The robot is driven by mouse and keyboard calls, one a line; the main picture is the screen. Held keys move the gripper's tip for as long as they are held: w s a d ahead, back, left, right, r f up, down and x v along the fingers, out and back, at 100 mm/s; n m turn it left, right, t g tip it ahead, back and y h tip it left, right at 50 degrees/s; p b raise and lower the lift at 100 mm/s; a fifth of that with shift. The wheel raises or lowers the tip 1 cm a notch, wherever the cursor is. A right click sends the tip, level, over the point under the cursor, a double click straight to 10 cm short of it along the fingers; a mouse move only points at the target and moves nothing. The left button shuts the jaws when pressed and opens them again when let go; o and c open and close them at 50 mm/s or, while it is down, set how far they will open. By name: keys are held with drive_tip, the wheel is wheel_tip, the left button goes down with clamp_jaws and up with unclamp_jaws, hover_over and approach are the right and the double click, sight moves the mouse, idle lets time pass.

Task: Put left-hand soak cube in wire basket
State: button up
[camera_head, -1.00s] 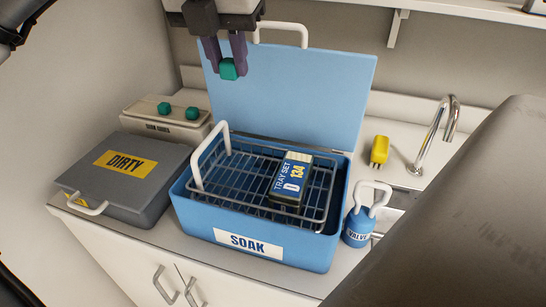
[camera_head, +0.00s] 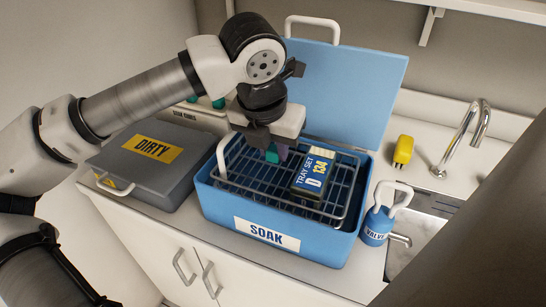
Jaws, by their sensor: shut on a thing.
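My gripper (camera_head: 272,152) is shut on a small teal soak cube (camera_head: 271,156) and points down over the back left part of the wire basket (camera_head: 240,189). The cube is partly hidden by the fingers, and I cannot tell whether it touches the basket. The basket sits inside the open blue SOAK box (camera_head: 215,205), and a blue TRAY SET box (camera_head: 311,174) lies on its right half. Two more teal soak cubes (camera_head: 219,102) stand on the cream holder (camera_head: 180,113) at the back left, largely hidden behind my arm.
The blue lid (camera_head: 355,85) stands open behind the box. A closed grey DIRTY box (camera_head: 115,158) is on the left. A blue VALVE bottle (camera_head: 376,228), a yellow object (camera_head: 403,151) and a tap (camera_head: 465,140) are on the right. The basket's front left is bare.

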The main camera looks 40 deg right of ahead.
sight(271, 153)
drive_tip(key=shift+f, duration=1.7)
drive_tip(key=shift+f, duration=0.25)
drive_tip(key=o, duration=1)
drive_tip(key=shift+r, duration=0.1)
drive_tip(key=shift+c, duration=0.2)
drive_tip(key=shift+r+p, duration=0.25)
drive_tip(key=shift+p, duration=0.05)
drive_tip(key=b+v, duration=0.1)
drive_tip(key=v, duration=1)
drive_tip(key=shift+r, duration=0.4)
drive_tip(key=shift+a, duration=0.1)
